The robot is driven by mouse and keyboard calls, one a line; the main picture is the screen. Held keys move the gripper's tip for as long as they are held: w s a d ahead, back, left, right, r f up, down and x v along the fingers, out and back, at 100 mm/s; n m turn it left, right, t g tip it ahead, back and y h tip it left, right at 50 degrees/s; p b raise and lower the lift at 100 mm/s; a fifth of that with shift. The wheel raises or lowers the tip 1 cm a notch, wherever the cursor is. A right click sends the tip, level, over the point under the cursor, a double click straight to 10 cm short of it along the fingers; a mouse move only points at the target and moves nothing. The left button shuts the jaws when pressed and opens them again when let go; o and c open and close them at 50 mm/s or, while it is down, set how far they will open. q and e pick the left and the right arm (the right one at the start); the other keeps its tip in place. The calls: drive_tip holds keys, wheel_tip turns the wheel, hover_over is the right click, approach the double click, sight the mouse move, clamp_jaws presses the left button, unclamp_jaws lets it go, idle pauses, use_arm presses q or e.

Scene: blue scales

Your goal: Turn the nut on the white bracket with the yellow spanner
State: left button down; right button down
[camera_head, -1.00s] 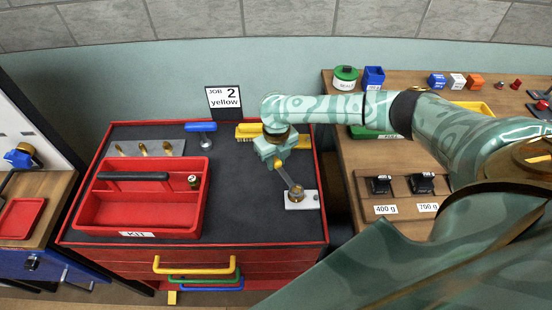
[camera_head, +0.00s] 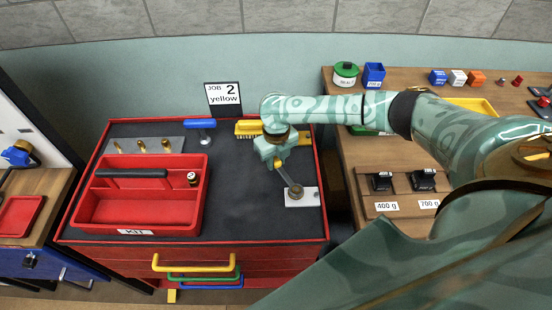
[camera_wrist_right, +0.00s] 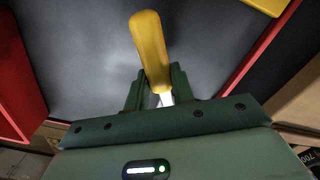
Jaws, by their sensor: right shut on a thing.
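The white bracket (camera_head: 307,197) lies on the dark top of the red cabinet, near its right edge. A dark round nut (camera_head: 295,191) sits on it. My right gripper (camera_head: 278,163) is shut on the yellow spanner, just behind and left of the bracket. The spanner's grey shaft (camera_head: 286,177) runs from the gripper down to the nut, and its end meets or overlaps the nut; I cannot tell how well it fits. In the right wrist view the yellow handle (camera_wrist_right: 150,48) stands up from between the fingers. My left gripper is out of view.
Bare mat lies between tray and bracket. A wooden bench (camera_head: 400,155) stands to the right.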

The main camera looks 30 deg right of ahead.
drive_tip(key=shift+a, duration=0.1)
drive_tip(key=shift+a+n, duration=0.7)
drive_tip(key=shift+n, duration=0.2)
drive_tip(key=shift+a, duration=0.1)
drive_tip(key=shift+s+a+n, duration=0.2)
drive_tip(key=shift+a+n, duration=0.5)
drive_tip(key=shift+n, duration=0.2)
drive_tip(key=shift+s+a+n+p, duration=0.35)
drive_tip(key=shift+a+n, duration=0.45)
drive_tip(key=shift+n, duration=0.1)
